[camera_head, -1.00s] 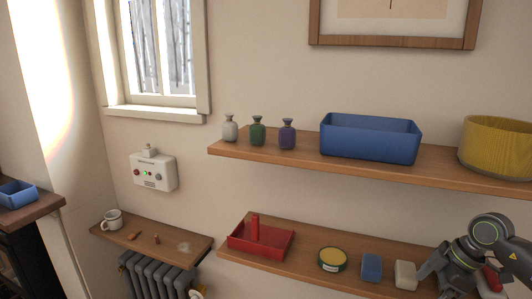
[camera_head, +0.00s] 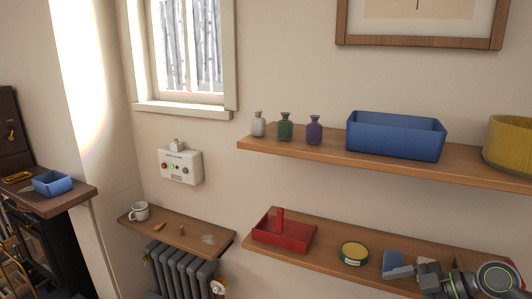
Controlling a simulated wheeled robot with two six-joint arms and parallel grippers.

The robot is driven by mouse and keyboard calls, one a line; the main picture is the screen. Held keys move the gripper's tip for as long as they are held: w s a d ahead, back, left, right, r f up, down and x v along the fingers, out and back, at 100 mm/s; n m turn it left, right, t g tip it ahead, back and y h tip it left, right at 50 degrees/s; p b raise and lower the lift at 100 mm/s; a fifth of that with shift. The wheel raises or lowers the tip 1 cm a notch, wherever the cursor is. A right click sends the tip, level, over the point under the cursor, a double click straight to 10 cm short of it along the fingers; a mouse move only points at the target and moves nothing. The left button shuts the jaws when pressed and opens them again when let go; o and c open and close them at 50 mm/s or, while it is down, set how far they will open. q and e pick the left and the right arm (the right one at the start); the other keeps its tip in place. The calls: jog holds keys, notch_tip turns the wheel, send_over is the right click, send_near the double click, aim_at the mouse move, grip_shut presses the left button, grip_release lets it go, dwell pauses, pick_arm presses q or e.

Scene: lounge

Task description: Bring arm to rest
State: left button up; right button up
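My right arm enters at the lower right, and its gripper (camera_head: 412,272) lies in front of the lower shelf (camera_head: 345,277). The gripper partly covers a small blue block (camera_head: 393,257) on that shelf. I cannot tell whether its fingers are open or shut, or whether they touch the block. The pale block that stood right of it is hidden behind the arm. My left gripper is out of view.
The lower shelf also holds a red tray (camera_head: 300,240) and a round yellow-topped tin (camera_head: 354,253). The upper shelf (camera_head: 320,152) bears small bottles, a blue bin (camera_head: 395,137) and a yellow basket (camera_head: 508,145). A mug (camera_head: 139,211) stands on the ledge left.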

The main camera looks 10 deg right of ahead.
notch_tip(320, 180, up, 6)
jog(key=a+m+t, duration=0.3)
jog(key=m+t, duration=0.3)
jog(key=t, duration=0.7)
jog(key=s+d+f+m+g+h, duration=0.2)
jog(key=s+d+f+m+h, duration=0.2)
jog(key=d+f+m+h, duration=0.75)
jog(key=s+a+f+n+g, duration=0.1)
jog(key=s+a+f+g, duration=0.55)
jog(key=s, duration=0.35)
jog(key=s+a+f+n+g, duration=0.1)
jog(key=s+a+f+g, duration=0.5)
jog(key=s, duration=0.5)
notch_tip(320, 180, down, 27)
jog(key=d+g+b, duration=0.2)
jog(key=b, duration=0.2)
jog(key=s+f+b, duration=0.1)
jog(key=s+f, duration=0.6)
jog(key=f, duration=0.3)
jog(key=s+a+f+g+y+b, duration=0.1)
jog(key=s+f, duration=0.7)
jog(key=f, duration=0.2)
jog(key=shift+b, duration=0.35)
